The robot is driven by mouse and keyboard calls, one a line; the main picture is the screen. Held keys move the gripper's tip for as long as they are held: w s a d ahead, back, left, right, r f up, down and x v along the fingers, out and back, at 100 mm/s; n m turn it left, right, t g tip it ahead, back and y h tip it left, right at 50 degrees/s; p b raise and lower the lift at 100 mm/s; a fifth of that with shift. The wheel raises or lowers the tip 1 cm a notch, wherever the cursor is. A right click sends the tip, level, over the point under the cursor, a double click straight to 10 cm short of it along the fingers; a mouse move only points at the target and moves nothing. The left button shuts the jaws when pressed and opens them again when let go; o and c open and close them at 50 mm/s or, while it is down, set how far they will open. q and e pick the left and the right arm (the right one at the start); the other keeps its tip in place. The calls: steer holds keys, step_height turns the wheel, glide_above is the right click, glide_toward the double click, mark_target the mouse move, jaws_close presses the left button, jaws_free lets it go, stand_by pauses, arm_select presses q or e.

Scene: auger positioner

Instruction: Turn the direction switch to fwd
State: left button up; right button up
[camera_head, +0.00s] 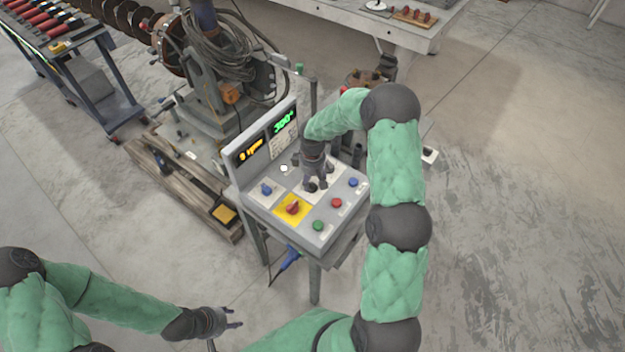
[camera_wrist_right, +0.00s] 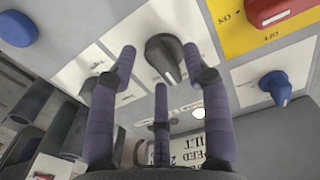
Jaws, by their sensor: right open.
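A black knob with a white pointer line (camera_wrist_right: 165,58) sits on a pale label plate of the control panel (camera_head: 270,230); it looks like the direction switch, but its lettering is too blurred to read. In the right wrist view my right gripper (camera_wrist_right: 160,64) is open, with two fingers on either side of the knob and a third on its near side. I cannot tell whether they touch it. In the head view my right gripper (camera_head: 317,186) points down over the panel and hides the knob. My left gripper (camera_head: 232,319) looks open and empty, low in front of the panel.
Close by on the panel are a red switch on a yellow plate (camera_head: 292,208), a blue knob (camera_head: 266,189), and green (camera_head: 318,226), red (camera_head: 336,203) and blue (camera_head: 353,182) buttons. The lit display housing (camera_head: 268,140) rises behind. The floor at right is clear.

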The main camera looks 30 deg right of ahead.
jaws_close()
steer(key=m+b, duration=0.3)
steer(key=shift+s+f+m, duration=0.1)
steer(key=shift+m, duration=0.2)
steer(key=shift+m+b, duration=0.8)
steer(key=shift+m, duration=0.4)
steer(key=shift+s+m+b, duration=0.1)
steer(key=shift+m+b, duration=0.65)
steer(key=shift+m, duration=0.75)
jaws_free()
